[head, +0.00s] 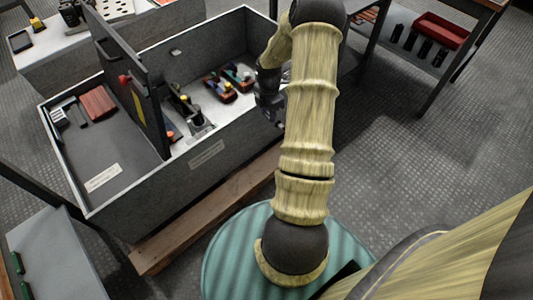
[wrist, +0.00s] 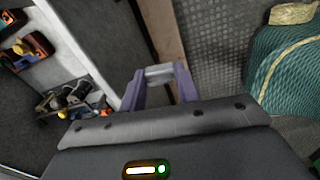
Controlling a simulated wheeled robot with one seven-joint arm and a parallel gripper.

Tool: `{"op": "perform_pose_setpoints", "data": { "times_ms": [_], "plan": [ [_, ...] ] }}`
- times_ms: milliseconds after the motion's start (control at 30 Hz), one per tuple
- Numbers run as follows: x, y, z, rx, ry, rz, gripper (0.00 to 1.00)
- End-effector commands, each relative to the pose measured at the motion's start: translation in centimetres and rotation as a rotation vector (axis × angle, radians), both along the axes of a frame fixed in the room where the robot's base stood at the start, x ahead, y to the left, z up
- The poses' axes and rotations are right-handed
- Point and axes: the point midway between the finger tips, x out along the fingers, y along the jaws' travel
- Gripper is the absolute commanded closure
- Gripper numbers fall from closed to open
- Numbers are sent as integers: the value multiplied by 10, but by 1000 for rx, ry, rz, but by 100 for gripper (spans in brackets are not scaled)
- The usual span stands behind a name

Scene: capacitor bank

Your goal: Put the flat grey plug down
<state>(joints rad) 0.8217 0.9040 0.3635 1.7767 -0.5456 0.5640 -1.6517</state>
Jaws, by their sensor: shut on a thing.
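My gripper (wrist: 160,88) shows in the wrist view as two purple fingers shut on a small light grey piece, the flat grey plug (wrist: 160,72). The plug sits between the fingertips, over the wooden beam and the edge of the grey box, and appears held clear of any surface. In the head view my gripper (head: 269,98) is beside the right end of the box, partly hidden by my arm. I cannot make out the plug there.
The open grey box (head: 206,155) has an upright dark panel (head: 135,85) dividing it. Its right part holds several coloured parts (head: 220,89) and a dark fixture (head: 190,112). Its left part holds a reddish-brown block (head: 98,103) and much bare floor. A wooden beam (head: 205,215) lies in front.

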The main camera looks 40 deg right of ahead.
Motion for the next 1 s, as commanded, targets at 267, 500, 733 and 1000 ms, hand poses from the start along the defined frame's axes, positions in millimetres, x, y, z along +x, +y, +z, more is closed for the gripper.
{"op": "perform_pose_setpoints", "data": {
  "times_ms": [267,500,733,1000],
  "plan": [
    [-9,-21,-3,-3,-3,117,90],
    [-8,-20,-5,-3,-3,115,90],
    [-9,-19,-42,0,-1,115,90],
    [-8,-19,-102,-1,-2,115,90]
  ]
}}
